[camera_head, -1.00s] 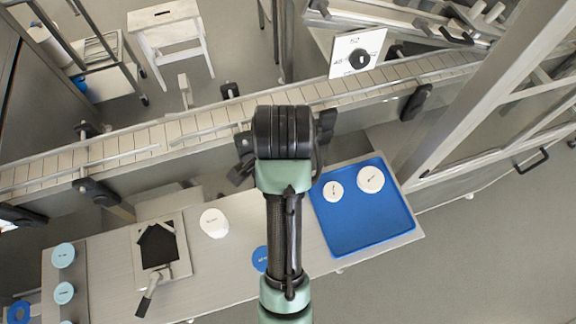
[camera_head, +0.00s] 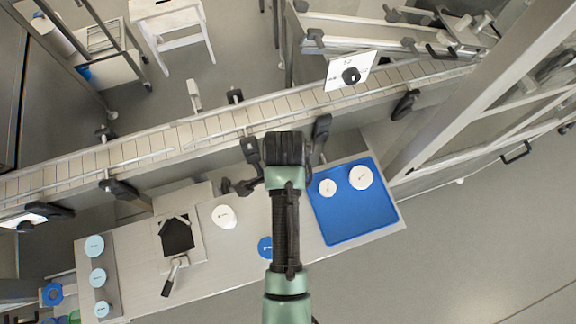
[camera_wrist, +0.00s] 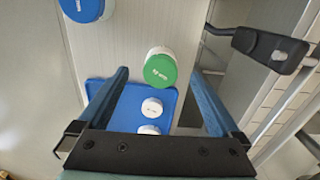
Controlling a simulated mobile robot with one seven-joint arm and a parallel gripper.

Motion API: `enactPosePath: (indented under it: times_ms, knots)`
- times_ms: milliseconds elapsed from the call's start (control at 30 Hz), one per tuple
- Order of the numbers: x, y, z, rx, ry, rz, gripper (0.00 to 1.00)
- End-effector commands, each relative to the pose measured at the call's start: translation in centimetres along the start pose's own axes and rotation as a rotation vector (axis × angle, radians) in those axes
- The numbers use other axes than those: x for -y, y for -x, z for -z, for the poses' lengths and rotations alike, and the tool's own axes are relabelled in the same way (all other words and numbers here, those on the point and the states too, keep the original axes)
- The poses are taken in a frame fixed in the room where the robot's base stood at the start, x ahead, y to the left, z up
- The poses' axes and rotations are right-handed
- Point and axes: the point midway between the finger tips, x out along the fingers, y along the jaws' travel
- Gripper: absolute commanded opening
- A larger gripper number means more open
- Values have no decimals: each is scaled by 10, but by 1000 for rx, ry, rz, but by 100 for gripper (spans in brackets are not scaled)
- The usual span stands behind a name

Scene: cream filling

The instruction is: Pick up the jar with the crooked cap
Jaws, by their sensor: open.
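My gripper (camera_wrist: 160,74) is open and empty. In the wrist view its two blue fingers point toward a white jar with a green cap (camera_wrist: 160,68), which appears between the fingertips, apart from both. In the head view I do not see this jar; my arm covers that area. A jar with a blue cap (camera_wrist: 82,8) is at the wrist view's top left; a blue cap (camera_head: 265,247) shows beside my arm. A white-capped jar (camera_head: 224,217) stands left of my arm. Two white-capped jars (camera_head: 328,187) (camera_head: 360,176) are on the blue tray (camera_head: 345,230). I cannot tell which cap is crooked.
Several light-blue-capped jars (camera_head: 95,246) line the table's left end. A framed dark panel with a handle (camera_head: 178,236) lies near them. A conveyor (camera_head: 200,134) with black clamps runs behind the table. Metal framing (camera_head: 450,90) stands at right.

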Motion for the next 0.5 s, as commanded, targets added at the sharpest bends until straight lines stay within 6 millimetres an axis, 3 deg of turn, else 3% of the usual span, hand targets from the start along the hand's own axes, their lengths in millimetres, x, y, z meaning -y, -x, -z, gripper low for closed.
enactPosePath:
  times_ms: [167,500]
  knots:
    - [0,-10,1,0,0,-1,100]
    - [1,-50,6,0,0,1,100]
